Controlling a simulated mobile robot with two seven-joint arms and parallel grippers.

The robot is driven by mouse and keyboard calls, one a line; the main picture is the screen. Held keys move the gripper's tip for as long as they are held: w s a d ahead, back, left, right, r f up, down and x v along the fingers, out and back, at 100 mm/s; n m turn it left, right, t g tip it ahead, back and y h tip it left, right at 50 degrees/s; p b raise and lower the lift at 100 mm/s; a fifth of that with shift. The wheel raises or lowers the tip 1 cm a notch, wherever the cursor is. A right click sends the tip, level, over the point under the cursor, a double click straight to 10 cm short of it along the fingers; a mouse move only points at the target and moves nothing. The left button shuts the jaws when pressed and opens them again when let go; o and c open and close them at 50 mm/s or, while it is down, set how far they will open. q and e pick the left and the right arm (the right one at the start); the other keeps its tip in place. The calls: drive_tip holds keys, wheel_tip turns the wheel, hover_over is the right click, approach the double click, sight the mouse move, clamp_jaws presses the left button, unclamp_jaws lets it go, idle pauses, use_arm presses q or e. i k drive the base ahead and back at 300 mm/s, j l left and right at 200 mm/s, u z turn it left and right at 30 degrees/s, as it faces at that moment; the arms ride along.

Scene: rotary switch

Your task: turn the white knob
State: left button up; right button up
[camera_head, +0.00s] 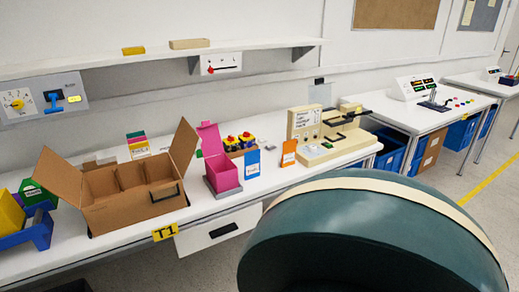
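I cannot clearly make out a white knob. A grey panel (43,99) is on the wall at the far left. It carries a pale square plate with a round yellow dial (17,103), whose centre is too small to read. To the right of the dial is a blue switch or lever (53,101). Neither of my grippers is in view, and nothing is seen touching the panel.
A long white table (140,237) runs below the panel. An open cardboard box (135,203), a pink box (220,172), a blue bin (37,234) and a beige machine (328,142) stand on it. A shelf (120,59) hangs above. More tables stand at the right.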

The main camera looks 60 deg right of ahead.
sight(312, 148)
drive_tip(key=z, duration=2.6)
